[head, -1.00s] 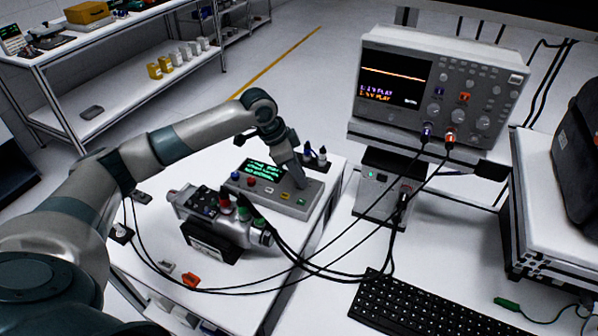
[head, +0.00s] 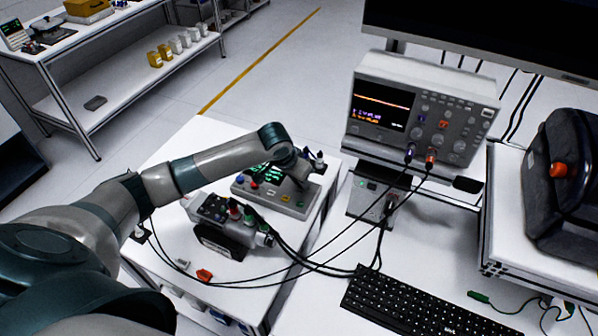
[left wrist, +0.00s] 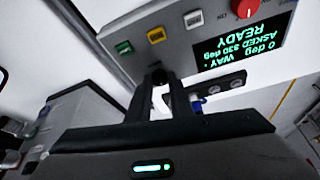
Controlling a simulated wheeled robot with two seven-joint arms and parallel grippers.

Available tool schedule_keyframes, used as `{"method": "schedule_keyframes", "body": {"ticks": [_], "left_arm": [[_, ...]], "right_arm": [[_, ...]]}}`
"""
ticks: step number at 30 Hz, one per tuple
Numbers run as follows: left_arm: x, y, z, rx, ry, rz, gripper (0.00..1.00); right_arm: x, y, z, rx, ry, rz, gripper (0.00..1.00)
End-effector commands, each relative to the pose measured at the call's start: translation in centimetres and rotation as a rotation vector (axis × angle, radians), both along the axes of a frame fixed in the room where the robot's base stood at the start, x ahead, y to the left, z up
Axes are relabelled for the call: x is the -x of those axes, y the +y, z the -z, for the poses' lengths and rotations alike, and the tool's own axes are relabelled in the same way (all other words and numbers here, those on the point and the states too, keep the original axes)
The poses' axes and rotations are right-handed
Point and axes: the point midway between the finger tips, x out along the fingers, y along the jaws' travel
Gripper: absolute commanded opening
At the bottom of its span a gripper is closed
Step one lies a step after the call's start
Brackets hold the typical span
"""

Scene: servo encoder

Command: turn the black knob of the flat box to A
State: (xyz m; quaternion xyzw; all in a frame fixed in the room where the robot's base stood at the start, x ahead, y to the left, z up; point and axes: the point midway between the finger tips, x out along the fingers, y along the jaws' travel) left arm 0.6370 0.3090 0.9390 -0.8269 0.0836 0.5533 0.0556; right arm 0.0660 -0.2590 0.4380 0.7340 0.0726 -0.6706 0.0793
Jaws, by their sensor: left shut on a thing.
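The flat grey box (head: 285,208) lies on the white table, with a lit green-text screen (head: 266,174) and coloured buttons. In the left wrist view, its face (left wrist: 122,22) shows upside down with a red knob, and the screen (left wrist: 240,45) reads READY. The black knob (left wrist: 158,75) is at the box's edge between my left fingertips. My left gripper (left wrist: 160,92) is shut on it; in the head view, the gripper (head: 301,176) is over the box's right end and hides the knob. I cannot make out an A mark. My right gripper is not in view.
A grey device (head: 222,215) with coloured plugs and black cables stands just in front of the box. Small dark-capped bottles (head: 318,160) stand behind it. An oscilloscope (head: 420,110), a keyboard (head: 425,305) and a black bag (head: 565,190) are to the right.

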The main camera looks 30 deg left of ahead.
Motion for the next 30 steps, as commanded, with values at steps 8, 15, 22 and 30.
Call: {"method": "schedule_keyframes", "body": {"ticks": [8,15,22,30], "left_arm": [[-0.13,-0.06,-0.19,0.001,-0.004,-0.061,0.0],[-0.16,-0.04,-0.13,0.0,-0.004,-0.064,0.0],[-0.13,-0.04,-0.11,0.0,-0.004,-0.063,0.38],[-0.05,-0.04,-0.07,0.0,-0.002,-0.063,0.38]], "right_arm": [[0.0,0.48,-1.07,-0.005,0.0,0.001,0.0],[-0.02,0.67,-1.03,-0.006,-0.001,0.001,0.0],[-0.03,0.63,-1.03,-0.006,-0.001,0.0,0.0],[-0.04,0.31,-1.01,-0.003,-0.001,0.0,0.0]]}}
